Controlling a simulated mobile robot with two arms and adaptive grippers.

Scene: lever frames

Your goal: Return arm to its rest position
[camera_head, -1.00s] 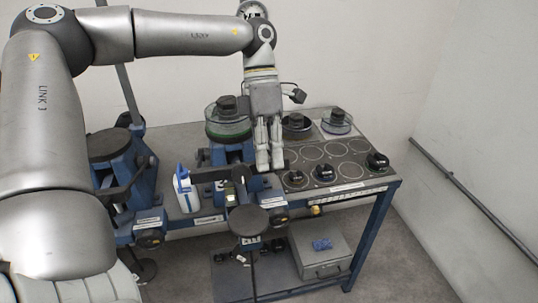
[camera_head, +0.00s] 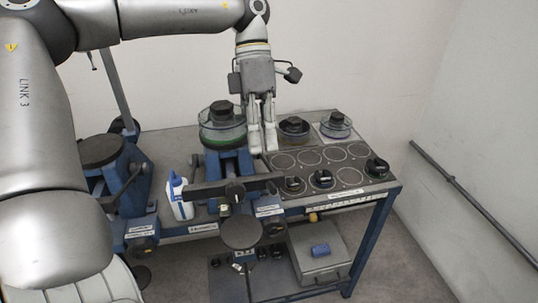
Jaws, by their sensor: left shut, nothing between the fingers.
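My left arm (camera_head: 180,18) reaches in from the left across the top. My left gripper (camera_head: 263,148) points down over the back middle of the workbench. Its fingers are together, with nothing between them. The fingers are just right of a round glass container with a black knob (camera_head: 222,122), in front of the wall. I cannot tell whether they touch the bench. A dark horizontal lever bar (camera_head: 235,187) lies in front of and below the gripper, apart from it. My right gripper is not in view.
A white and blue bottle (camera_head: 180,196) stands left of the lever. Lidded dishes (camera_head: 335,125) and black-knobbed pieces (camera_head: 377,168) are on the marked panel at right. A round black-topped stand (camera_head: 102,150) is at left. A grey box (camera_head: 320,262) sits below.

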